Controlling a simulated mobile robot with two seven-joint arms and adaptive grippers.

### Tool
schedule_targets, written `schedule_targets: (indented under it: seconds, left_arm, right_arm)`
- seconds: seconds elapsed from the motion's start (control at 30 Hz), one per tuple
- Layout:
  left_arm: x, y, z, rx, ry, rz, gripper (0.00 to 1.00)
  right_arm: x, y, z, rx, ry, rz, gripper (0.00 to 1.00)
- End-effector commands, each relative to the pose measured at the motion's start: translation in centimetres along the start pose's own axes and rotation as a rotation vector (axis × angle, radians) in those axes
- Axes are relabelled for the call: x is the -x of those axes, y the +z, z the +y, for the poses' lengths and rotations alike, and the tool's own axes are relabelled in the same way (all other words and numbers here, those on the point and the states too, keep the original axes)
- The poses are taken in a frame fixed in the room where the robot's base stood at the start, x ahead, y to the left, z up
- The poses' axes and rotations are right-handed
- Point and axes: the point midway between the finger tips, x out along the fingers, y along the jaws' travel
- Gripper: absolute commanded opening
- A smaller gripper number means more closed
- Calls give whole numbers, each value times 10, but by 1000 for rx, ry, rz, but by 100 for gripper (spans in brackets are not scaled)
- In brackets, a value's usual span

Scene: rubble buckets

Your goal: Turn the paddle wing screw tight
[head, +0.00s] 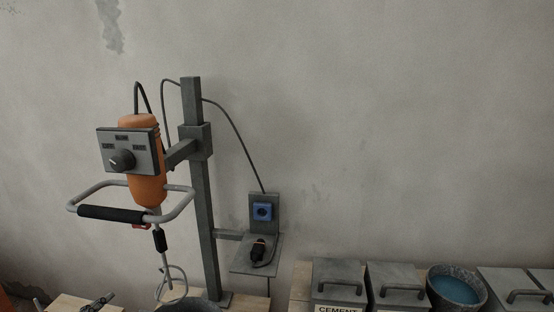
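An orange mixer machine (147,185) with a grey control panel (126,152) and a looped handle (184,206) is held on a grey upright stand (203,200). Its shaft runs down through a black sleeve (160,240) to a looped wire paddle (171,285) at the bottom. The paddle is over or in a dark round vessel (196,304), mostly cut off by the lower edge. I cannot make out the wing screw for certain; the sleeve area is too small to tell. Neither of my grippers can be made out in the head view.
A blue socket (263,211) sits above a small shelf (243,266) holding a black plug (258,250). Lidded grey bins (338,272) and a bucket of blue water (456,290) stand at lower right. A dark tool-like object (98,303) lies on wood at lower left.

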Motion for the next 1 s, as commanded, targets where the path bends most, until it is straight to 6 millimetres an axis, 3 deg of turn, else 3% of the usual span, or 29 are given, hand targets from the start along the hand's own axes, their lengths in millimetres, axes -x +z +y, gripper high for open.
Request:
schedule_targets:
  seconds: [0.03,0.13,0.23,0.4,0.5,0.6,0.7,1.0]
  left_arm:
    - [13,12,40,94,31,-59,39]
    - [40,26,111,260,94,-172,39]
    - [72,27,181,421,157,-274,39]
    - [129,3,291,685,261,-428,39]
    - [157,-22,338,818,302,-490,39]
    - [178,-45,368,919,320,-526,39]
    - [192,-56,385,971,323,-555,39]
    - [201,-54,390,979,324,-572,39]
  right_arm:
    - [0,0,0,0,0,0,40]
    - [0,0,0,0,0,0,40]
    - [0,0,0,1,0,0,40]
    - [0,0,0,1,0,0,40]
    - [0,0,0,0,0,0,40]
    - [0,0,0,0,0,0,40]
    - [0,0,0,0,0,0,40]
    - [0,0,0,0,0,-1,40]
